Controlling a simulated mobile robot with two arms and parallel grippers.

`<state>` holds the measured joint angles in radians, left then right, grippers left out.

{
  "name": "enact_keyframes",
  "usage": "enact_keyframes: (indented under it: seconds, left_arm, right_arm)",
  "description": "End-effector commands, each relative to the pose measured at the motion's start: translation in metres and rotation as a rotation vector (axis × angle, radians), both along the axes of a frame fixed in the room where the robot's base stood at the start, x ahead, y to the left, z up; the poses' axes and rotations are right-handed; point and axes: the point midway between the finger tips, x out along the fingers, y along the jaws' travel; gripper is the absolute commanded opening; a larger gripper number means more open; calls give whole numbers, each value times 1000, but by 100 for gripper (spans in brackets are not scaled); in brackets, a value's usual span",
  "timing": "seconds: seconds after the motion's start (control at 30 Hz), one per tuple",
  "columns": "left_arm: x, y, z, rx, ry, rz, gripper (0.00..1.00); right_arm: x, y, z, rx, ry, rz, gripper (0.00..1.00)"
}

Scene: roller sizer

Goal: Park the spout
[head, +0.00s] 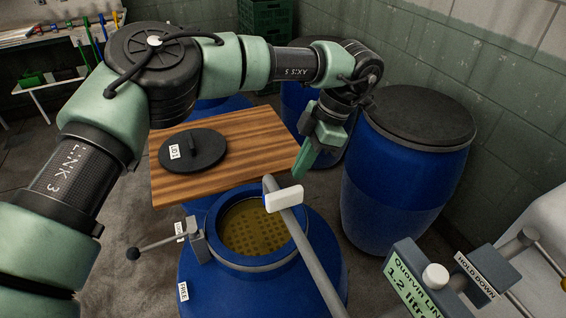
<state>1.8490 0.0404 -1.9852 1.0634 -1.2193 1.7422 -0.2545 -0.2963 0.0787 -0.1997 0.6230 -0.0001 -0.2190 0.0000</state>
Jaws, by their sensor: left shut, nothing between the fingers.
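A grey tube (316,262) that looks like the spout runs from the bottom edge up across the right side of an open blue drum's mouth. A white block (284,198), perhaps its handle, sits near its upper end. The drum (217,291) holds yellowish contents (250,228) with a grid pattern. My left gripper (300,172) is shut and empty, its green fingers pointing down just above and behind the white block, apparently apart from it. My right gripper is out of view.
A black lid (192,149) lies on a wooden board (258,132) behind the drum. A lever with a black ball (133,253) juts from the drum's left. A closed blue drum (395,190) stands right. A labelled dispenser (415,285) fills the lower right.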

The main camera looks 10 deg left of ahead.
Motion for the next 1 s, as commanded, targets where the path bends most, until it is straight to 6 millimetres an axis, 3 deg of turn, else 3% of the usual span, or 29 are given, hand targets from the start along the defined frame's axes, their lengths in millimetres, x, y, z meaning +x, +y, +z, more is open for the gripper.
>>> enact_keyframes:
  seconds: [0.3, 0.8, 1.0]
  left_arm:
    - [-13, 33, 3, 1, 0, 2, 0]
    - [-15, 37, 2, -1, -1, 5, 0]
    - [-21, 48, 1, 0, 0, 43, 0]
  right_arm:
    - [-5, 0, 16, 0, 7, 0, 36]
    - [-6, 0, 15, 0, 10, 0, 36]
    - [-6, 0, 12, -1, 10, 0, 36]
